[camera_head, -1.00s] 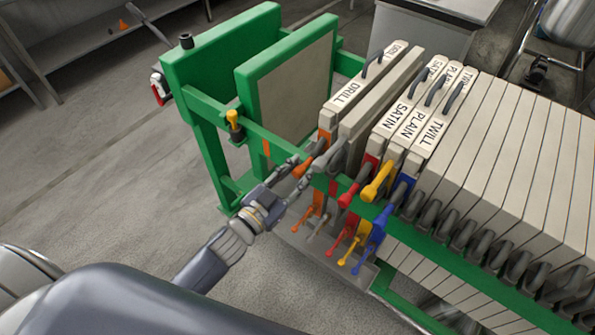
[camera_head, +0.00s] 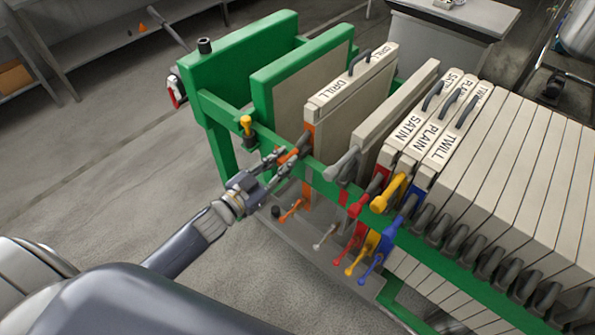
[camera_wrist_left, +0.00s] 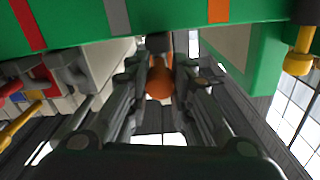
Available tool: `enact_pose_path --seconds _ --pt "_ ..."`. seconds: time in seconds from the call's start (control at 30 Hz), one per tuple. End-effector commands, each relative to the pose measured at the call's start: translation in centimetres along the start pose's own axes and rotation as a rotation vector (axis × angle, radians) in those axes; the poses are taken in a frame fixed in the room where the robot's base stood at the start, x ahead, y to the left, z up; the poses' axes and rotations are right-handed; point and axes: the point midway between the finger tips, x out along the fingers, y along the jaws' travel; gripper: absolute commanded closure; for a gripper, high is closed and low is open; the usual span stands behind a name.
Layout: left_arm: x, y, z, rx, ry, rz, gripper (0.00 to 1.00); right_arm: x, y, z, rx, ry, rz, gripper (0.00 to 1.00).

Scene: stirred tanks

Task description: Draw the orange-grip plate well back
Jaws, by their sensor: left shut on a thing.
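The orange-grip plate (camera_head: 352,105), lettered DRILL on its top edge, stands upright in the green-railed press. In the left wrist view the rounded orange grip end (camera_wrist_left: 159,83) sits between the fingers. The fingers partly hide the grip in the head view. My right gripper is not in view.
The green side rail (camera_head: 335,180) runs just behind the grip. Red, yellow and blue grips (camera_head: 388,192) stick out on the right, by the SATIN, PLAIN and TWILL plates. Floor to the left is clear.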

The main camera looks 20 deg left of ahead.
Motion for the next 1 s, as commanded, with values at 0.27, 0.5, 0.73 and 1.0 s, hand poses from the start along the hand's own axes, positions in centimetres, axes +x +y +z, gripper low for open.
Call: enact_pose_path --seconds 0.27,0.5,0.73,1.0 --pt "0.1 -4.7 0.7 -0.001 0.003 -0.008 1.0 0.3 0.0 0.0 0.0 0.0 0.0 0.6" --pt "0.1 -6.8 1.0 -0.004 0.004 -0.007 1.0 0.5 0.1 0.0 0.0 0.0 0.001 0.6" --pt "0.1 -7.5 1.1 -0.005 0.005 -0.007 1.0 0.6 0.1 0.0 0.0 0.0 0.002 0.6" --pt "0.1 -7.5 1.1 -0.003 0.005 -0.006 1.0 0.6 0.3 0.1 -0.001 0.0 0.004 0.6"
